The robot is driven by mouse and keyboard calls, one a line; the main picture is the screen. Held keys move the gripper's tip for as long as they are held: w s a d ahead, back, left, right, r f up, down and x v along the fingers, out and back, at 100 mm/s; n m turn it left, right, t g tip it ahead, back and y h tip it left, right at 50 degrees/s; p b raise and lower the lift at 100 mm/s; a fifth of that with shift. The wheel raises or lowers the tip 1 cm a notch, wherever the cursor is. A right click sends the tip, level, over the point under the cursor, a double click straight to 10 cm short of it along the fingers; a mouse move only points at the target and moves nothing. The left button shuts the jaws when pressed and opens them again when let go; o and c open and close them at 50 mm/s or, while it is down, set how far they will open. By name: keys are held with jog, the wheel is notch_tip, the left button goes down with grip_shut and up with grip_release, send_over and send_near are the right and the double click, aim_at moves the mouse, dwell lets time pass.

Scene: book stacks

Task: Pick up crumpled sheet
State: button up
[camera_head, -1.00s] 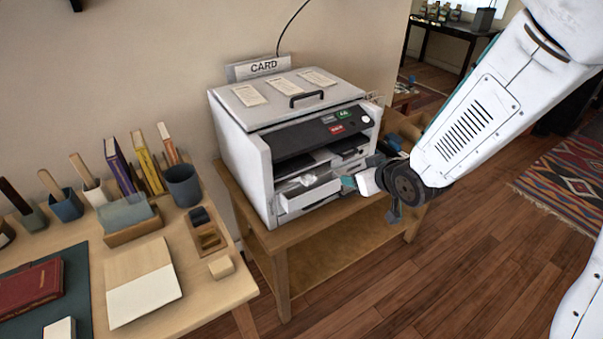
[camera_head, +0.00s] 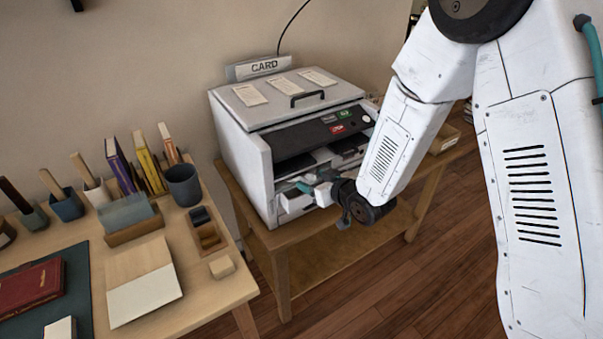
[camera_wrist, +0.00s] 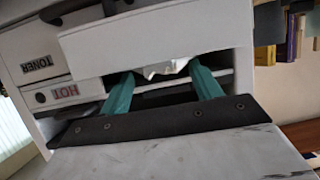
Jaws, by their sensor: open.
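The crumpled sheet (camera_wrist: 166,69) is white and shows in the wrist view just under the edge of a white panel of the copier, between my fingertips. Part of it is hidden by that panel. In the head view my arm and gripper cover the spot. My gripper (camera_wrist: 163,80) is open, its two teal fingers on either side of the sheet and reaching into the copier's front opening. I cannot tell whether they touch the sheet. In the head view my gripper (camera_head: 306,186) is at the front of the white copier (camera_head: 245,165).
The copier stands on a wooden stand (camera_head: 277,262). A white panel (camera_wrist: 155,32) lies close to my fingers. A desk (camera_head: 215,295) with books, a dark cup (camera_head: 184,186) and trays is at left. Open floor lies in front.

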jog(key=shift+w+a, duration=0.15)
jog(key=shift+w, duration=0.05)
jog(key=c, duration=1)
jog(key=shift+c, duration=0.2)
